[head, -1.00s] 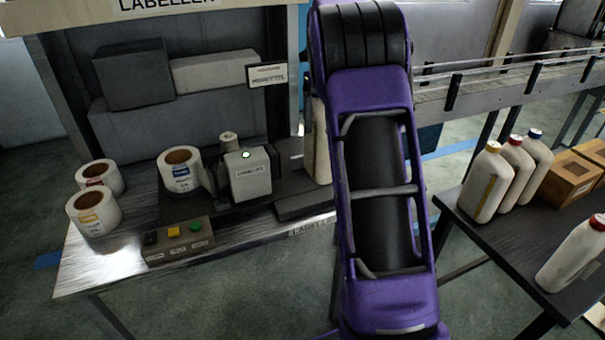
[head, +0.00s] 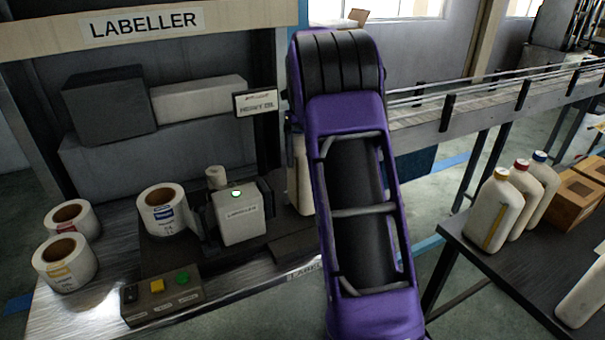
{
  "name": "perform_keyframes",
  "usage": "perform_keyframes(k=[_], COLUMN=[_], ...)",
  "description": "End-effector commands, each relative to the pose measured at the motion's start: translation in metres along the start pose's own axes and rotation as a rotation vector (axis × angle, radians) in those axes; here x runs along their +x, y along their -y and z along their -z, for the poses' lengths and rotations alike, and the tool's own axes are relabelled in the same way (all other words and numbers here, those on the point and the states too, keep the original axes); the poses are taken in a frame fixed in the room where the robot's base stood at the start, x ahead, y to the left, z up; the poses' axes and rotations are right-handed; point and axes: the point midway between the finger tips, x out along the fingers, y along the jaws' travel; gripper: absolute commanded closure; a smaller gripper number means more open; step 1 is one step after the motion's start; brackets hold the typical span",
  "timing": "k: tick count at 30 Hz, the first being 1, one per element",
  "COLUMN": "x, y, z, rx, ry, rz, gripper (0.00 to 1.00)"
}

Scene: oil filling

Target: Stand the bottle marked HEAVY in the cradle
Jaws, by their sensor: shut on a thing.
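A cream bottle (head: 299,178) shows as a narrow strip beside my purple arm, over the right part of the labeller bench. The arm covers the rest of it, with its cap and any marking. My gripper is hidden behind the arm, so its hold on this bottle cannot be seen. A dark low block (head: 287,246) lies below the bottle; I cannot tell whether it is the cradle or whether the bottle touches it. The white labeller unit (head: 240,217) with a lit green lamp stands left of the bottle. A small sign (head: 257,104) above reads HEAVY and more.
Label rolls (head: 165,212) stand on the bench (head: 80,312), behind a button box (head: 161,294). On the right table (head: 480,262) stand bottles with yellow (head: 494,213), red (head: 520,205) and blue (head: 545,180) caps, by cardboard boxes (head: 572,196). A conveyor (head: 470,108) runs behind.

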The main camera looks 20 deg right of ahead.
Motion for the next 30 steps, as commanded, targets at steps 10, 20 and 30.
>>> perform_keyframes(k=[10,20,30], x=[0.030,0.040,0.044], y=[0.000,0.000,0.000], z=[0.000,-0.001,0.000], rx=[0.001,0.000,0.000], ry=[0.003,0.006,0.001], rz=[0.000,0.002,0.000], gripper=[1.00,1.00,0.00])
